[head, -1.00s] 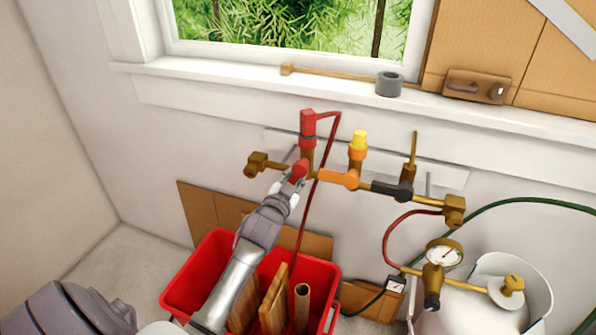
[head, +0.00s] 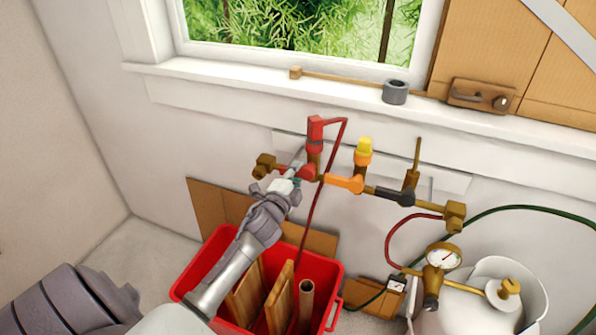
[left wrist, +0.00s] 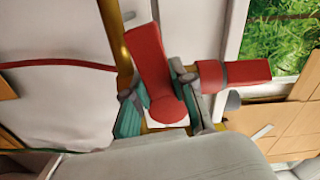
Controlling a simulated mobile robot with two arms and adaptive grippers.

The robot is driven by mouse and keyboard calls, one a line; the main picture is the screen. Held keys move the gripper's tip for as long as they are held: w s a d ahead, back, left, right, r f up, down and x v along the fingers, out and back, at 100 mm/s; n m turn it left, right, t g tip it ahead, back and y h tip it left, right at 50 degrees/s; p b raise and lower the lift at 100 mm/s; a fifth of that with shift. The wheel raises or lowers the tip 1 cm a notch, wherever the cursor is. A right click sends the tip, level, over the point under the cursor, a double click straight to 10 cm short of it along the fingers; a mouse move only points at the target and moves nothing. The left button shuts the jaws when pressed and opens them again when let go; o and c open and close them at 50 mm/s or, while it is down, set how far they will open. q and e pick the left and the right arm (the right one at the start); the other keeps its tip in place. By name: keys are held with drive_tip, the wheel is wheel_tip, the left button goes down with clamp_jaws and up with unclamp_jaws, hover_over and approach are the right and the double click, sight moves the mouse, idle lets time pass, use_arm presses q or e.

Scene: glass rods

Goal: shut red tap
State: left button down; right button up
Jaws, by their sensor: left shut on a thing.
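The red tap's lever (head: 308,172) sits on the brass pipe (head: 265,166), below the red hose fitting (head: 315,133). My left gripper (head: 298,177) is at the lever's left end. In the left wrist view the lever (left wrist: 150,60) runs close to the line of the pipe (left wrist: 113,45), slightly slanted to it. The gripper's fingers (left wrist: 162,105) are shut on its round end, one on each side. The red hose fitting (left wrist: 235,75) lies just right of the fingers there. My right gripper is not in view.
A red crate (head: 190,280) with wood pieces stands below my left arm. A gauge (head: 442,257) and a white tank (head: 460,308) are at lower right.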

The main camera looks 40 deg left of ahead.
use_arm(q)
drive_tip(key=shift+r+m, duration=0.25)
drive_tip(key=shift+m, duration=0.85)
drive_tip(key=shift+p, duration=0.3)
drive_tip(key=c, duration=0.9)
unclamp_jaws()
drive_tip(key=shift+c, duration=0.2)
drive_tip(key=v, duration=1.2)
